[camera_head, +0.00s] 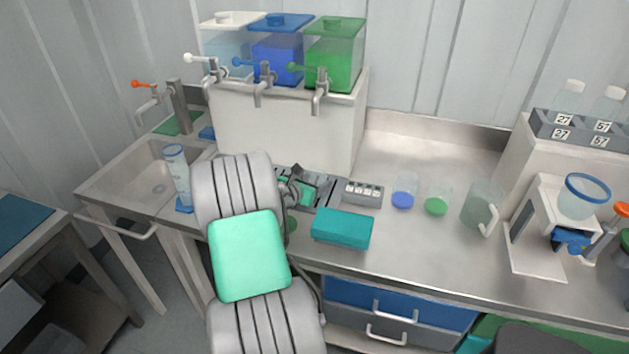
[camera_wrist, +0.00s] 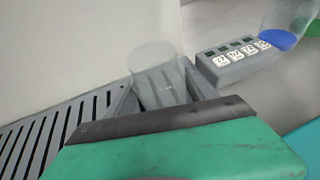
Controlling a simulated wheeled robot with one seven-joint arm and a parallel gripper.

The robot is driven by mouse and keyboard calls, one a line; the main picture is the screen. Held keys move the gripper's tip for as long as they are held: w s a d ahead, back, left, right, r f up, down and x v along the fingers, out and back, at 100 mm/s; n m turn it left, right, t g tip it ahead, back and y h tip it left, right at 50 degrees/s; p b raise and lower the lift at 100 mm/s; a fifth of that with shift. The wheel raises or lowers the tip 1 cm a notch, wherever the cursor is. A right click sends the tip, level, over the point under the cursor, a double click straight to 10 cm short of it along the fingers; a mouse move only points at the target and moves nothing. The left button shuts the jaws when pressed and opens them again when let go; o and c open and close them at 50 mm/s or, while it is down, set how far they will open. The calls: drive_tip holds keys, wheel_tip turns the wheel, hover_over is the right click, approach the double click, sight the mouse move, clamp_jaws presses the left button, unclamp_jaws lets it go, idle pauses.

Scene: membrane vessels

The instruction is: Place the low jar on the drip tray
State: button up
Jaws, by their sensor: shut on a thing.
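My gripper (camera_wrist: 165,88) is shut on a pale, translucent round vessel (camera_wrist: 152,56), which I take to be the low jar. Its top shows above the grey fingers in the wrist view; its lower part is hidden by them. In the head view my gripper (camera_head: 298,187) is small and partly behind my arm, and the jar cannot be made out there. The grey slotted drip tray (camera_wrist: 52,132) lies below and left of the gripper in the wrist view. Whether the jar touches the tray cannot be told.
A grey block with numbered tags (camera_head: 362,193) sits just right of the tray. A teal box (camera_head: 342,229) lies in front. Blue-bottomed (camera_head: 403,191) and green-bottomed (camera_head: 438,200) jars and a handled jug (camera_head: 481,204) stand rightward. Taps (camera_head: 320,92) project above from three tanks.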

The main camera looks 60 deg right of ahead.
drive_tip(key=o, duration=1.6)
drive_tip(key=shift+f, duration=0.1)
